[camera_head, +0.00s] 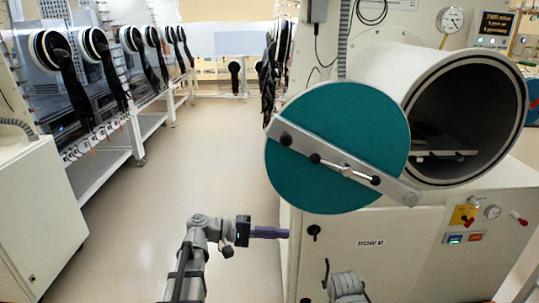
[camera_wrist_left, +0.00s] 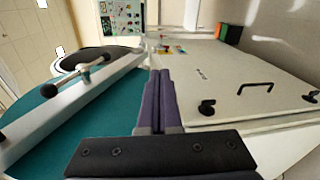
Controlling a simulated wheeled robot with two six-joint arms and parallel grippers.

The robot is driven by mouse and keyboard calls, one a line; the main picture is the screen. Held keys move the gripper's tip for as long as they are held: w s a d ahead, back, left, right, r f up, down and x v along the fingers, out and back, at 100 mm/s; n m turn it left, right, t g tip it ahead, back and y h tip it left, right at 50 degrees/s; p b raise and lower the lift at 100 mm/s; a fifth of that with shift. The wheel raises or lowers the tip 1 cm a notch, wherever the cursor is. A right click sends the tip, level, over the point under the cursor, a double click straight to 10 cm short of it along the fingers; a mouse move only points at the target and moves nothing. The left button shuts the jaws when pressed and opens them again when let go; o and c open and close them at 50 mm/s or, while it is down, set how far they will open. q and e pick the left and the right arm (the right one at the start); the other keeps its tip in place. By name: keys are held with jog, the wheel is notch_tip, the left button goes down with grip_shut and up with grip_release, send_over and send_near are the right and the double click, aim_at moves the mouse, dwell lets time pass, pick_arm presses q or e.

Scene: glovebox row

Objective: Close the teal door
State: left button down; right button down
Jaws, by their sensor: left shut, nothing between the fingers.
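The round teal door (camera_head: 320,108) stands open, swung out to the left of the white cylindrical chamber (camera_head: 385,68). A grey bar (camera_head: 300,143) with a metal handle (camera_head: 345,171) and dark knobs crosses its face. The chamber's round mouth is uncovered and shows a tray (camera_head: 445,154) inside. My left gripper (camera_head: 284,233) is shut and empty, below the door's lower left edge, near the cabinet front. In the left wrist view its purple fingers (camera_wrist_left: 158,78) lie together, with the teal door (camera_wrist_left: 62,125) to their left. My right gripper is not in view.
The white cabinet (camera_head: 390,255) under the chamber has black knobs and a control panel (camera_head: 466,238). A row of gloveboxes with black gloves (camera_head: 112,75) runs along the left. The floor aisle (camera_head: 190,160) between is clear.

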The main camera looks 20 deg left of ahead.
pick_arm(q)
jog(key=a+r+t+h, duration=0.5)
jog(key=a+r+h, duration=0.2)
jog(key=a+r, duration=0.8)
jog(key=p+x, duration=0.8)
jog(key=x, duration=0.6)
jog(key=shift+d+r+n, duration=0.2)
jog(key=shift+d+n, duration=0.05)
jog(key=shift+n, duration=0.05)
